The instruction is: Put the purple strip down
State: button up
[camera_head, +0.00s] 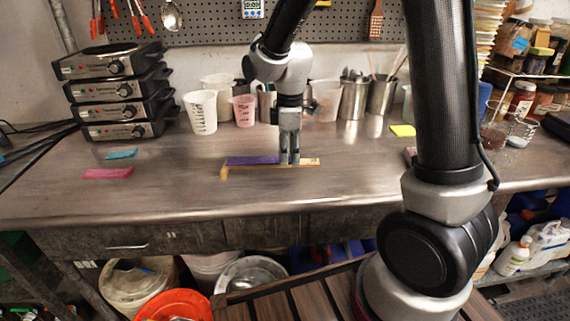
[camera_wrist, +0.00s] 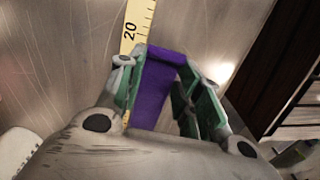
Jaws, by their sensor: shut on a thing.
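The purple strip (camera_head: 252,160) is between the fingers of my gripper (camera_head: 289,158), low over the metal table and just behind a yellow ruler (camera_head: 270,167). In the wrist view the purple strip (camera_wrist: 156,88) runs between the two green-sided fingers of my gripper (camera_wrist: 160,75), which are shut on it. The ruler (camera_wrist: 138,22) lies alongside it there, with the mark 20 showing. I cannot tell whether the strip touches the table.
A pink strip (camera_head: 108,173) and a blue strip (camera_head: 121,154) lie at the left. A yellow piece (camera_head: 402,130) lies at the right. Cups (camera_head: 201,112) and metal canisters (camera_head: 353,100) stand behind my gripper. Stacked hotplates (camera_head: 112,66) stand at back left. The front middle of the table is clear.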

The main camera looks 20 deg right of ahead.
aim_at(289, 159)
notch_tip(289, 159, down, 4)
jog(key=shift+r, duration=0.2)
jog(key=shift+s+f, duration=0.15)
jog(key=shift+f, duration=0.1)
jog(key=shift+o, duration=0.2)
jog(key=shift+s+f, duration=0.1)
jog(key=shift+f, duration=0.25)
jog(key=shift+c, duration=0.3)
jog(key=o, duration=0.8)
jog(key=shift+f, duration=0.15)
jog(key=shift+w+r, duration=0.2)
